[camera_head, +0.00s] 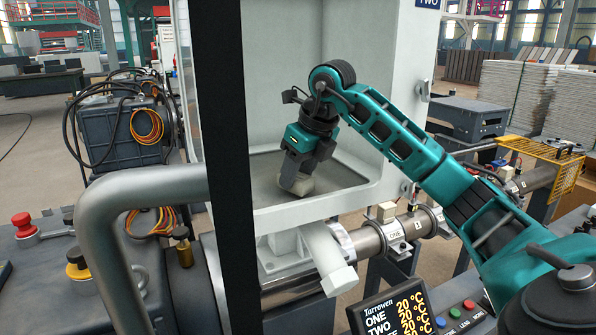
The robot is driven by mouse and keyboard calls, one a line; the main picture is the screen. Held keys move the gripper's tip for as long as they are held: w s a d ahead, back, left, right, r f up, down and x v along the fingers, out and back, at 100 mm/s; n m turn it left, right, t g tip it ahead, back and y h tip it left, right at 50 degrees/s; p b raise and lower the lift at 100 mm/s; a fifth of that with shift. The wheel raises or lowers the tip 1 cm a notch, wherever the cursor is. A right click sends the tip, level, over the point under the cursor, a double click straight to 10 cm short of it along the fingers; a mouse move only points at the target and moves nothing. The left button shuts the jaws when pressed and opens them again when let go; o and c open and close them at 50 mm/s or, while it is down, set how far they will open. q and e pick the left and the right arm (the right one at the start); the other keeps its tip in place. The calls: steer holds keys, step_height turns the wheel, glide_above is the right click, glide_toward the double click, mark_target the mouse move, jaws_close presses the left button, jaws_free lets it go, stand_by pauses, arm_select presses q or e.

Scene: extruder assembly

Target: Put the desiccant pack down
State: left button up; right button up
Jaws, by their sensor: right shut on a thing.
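My right gripper (297,178) points down inside the open front of a white housing (382,60). It is shut on a small pale beige pack (303,187), which looks like the desiccant pack. The pack is low, close over the grey recessed floor (345,178) of the housing. I cannot tell whether it touches that floor. The fingers hide part of the pack. My left gripper is not in view.
A black upright (228,150) and a thick grey pipe (140,190) stand in front on the left. A metal barrel (375,238) marked ONE runs below the housing. A temperature display (393,312) is at the bottom. White walls enclose the recess.

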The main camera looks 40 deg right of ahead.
mark_target(309, 194)
steer(key=shift+f, duration=0.15)
steer(key=o, duration=1.1)
steer(key=shift+c, duration=0.2)
steer(key=shift+s+r, duration=0.15)
steer(key=shift+r, duration=0.55)
steer(key=v, duration=0.6)
steer(key=shift+r+p, duration=0.25)
steer(key=shift+p, duration=0.05)
steer(key=shift+s, duration=0.2)
